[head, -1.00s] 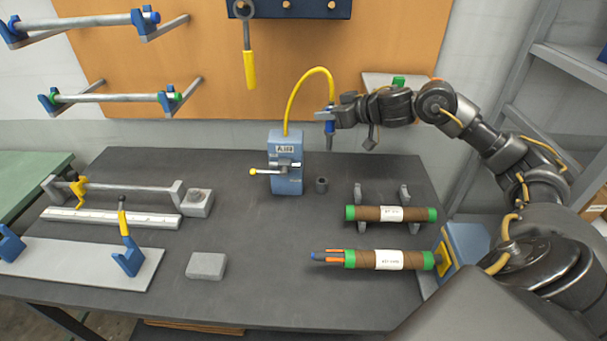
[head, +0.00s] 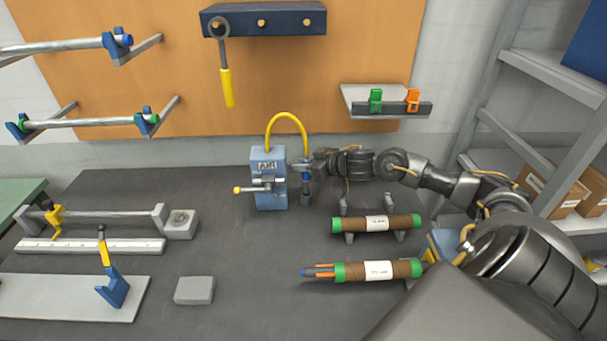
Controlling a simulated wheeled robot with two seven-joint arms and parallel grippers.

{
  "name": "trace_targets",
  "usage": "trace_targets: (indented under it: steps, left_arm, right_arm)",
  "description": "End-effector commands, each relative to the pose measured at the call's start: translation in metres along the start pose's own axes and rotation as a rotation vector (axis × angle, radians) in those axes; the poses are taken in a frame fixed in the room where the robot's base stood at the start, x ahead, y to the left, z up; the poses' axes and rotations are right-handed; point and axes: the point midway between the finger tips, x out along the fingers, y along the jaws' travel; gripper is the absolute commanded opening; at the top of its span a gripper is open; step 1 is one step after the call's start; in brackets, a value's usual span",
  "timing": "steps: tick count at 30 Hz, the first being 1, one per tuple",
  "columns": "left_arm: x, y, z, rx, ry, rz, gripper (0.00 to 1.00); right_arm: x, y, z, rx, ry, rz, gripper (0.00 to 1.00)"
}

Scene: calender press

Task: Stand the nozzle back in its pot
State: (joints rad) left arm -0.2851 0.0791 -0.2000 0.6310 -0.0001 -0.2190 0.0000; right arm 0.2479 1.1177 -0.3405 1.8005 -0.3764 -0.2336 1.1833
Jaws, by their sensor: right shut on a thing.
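The blue nozzle (head: 307,176) hangs upright in my right gripper (head: 309,166), with the yellow air hose (head: 286,118) arching to it from the blue air box (head: 268,192). My right gripper is shut on the nozzle's upper part, just right of the box. The small dark pot (head: 306,198) stands on the bench directly below the nozzle, beside the box. The nozzle's lower end meets the pot in the picture; I cannot tell whether it is inside the mouth or just above. My left gripper is not in view.
Two brown rolls with green ends, a rear one (head: 350,224) and a front one (head: 350,272), lie at the right. A grey block (head: 194,290) sits at the front. A rail fixture (head: 95,217) stands at the left. The middle of the bench (head: 250,250) is clear.

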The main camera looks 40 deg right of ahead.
Motion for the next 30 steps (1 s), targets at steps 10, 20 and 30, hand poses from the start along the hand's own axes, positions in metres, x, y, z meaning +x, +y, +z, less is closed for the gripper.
trace_targets:
  steps: [10,20,30]
  left_arm:
    - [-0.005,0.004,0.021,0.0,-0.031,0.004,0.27]
    - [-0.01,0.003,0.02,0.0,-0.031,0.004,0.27]
    - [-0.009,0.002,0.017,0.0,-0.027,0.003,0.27]
  right_arm:
    - [0.006,0.0,0.014,0.001,-0.001,0.0,0.04]
    - [0.017,0.0,0.041,0.0,0.001,0.0,0.04]
    - [0.017,0.0,0.041,0.0,0.0,0.0,0.44]
